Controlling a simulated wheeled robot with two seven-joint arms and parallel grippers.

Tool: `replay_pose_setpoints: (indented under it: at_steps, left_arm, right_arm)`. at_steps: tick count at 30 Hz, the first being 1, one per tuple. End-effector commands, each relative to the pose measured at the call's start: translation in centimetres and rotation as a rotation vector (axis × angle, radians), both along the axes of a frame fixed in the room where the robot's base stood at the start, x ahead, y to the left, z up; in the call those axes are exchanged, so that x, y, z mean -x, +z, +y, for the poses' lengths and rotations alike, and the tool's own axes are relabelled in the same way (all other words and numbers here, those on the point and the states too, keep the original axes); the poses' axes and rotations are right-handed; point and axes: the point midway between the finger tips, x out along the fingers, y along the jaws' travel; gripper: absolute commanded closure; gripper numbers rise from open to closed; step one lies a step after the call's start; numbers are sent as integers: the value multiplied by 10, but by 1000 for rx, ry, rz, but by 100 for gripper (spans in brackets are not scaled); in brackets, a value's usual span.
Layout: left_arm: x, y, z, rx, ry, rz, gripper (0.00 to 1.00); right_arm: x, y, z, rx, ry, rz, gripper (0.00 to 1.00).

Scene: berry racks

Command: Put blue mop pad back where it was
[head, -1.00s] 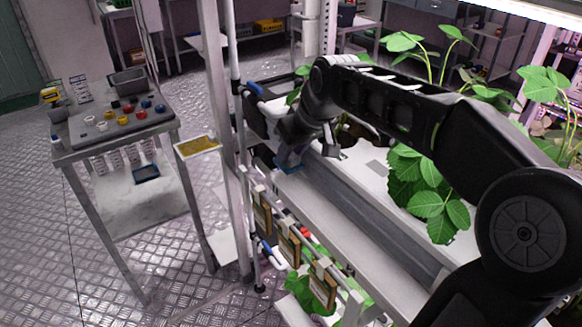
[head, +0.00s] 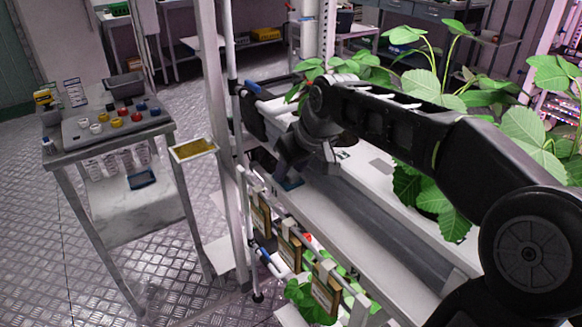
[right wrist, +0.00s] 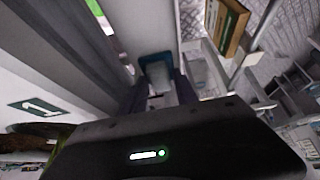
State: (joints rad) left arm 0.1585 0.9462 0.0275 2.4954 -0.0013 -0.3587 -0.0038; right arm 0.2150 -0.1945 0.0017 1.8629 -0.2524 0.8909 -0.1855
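The blue mop pad (head: 290,184) is a small blue piece at the near left end of the white rack ledge (head: 345,245). My right gripper (head: 290,172) is directly over it, pointing down. In the right wrist view the blue pad (right wrist: 156,60) shows between the fingertips, and the right gripper (right wrist: 158,85) appears shut on it. I cannot tell whether the pad touches the ledge. My fingers hide part of it. My left gripper is not in view.
A cart (head: 110,145) on the left carries a grey bin, small coloured items and a dark blue tray-like piece (head: 142,179) lower down. A yellow-filled tray (head: 193,149) stands beside the rack post (head: 213,110). Leafy plants (head: 420,185) grow along the rack. Packets (head: 290,248) hang below the ledge.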

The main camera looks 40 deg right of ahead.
Motion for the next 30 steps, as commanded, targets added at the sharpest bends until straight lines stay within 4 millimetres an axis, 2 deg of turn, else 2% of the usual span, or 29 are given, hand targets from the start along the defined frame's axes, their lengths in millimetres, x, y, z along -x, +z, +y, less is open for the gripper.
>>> replay_pose_setpoints:
  at_steps: [8,11,24,30]
  left_arm:
    - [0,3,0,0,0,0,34]
    - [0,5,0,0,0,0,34]
    - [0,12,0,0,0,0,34]
    - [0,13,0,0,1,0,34]
  right_arm:
    - [3,10,0,1,-1,-4,65]
    - [9,22,0,1,-1,-4,65]
    - [52,96,1,1,1,-3,65]
    - [60,107,1,1,1,-1,65]
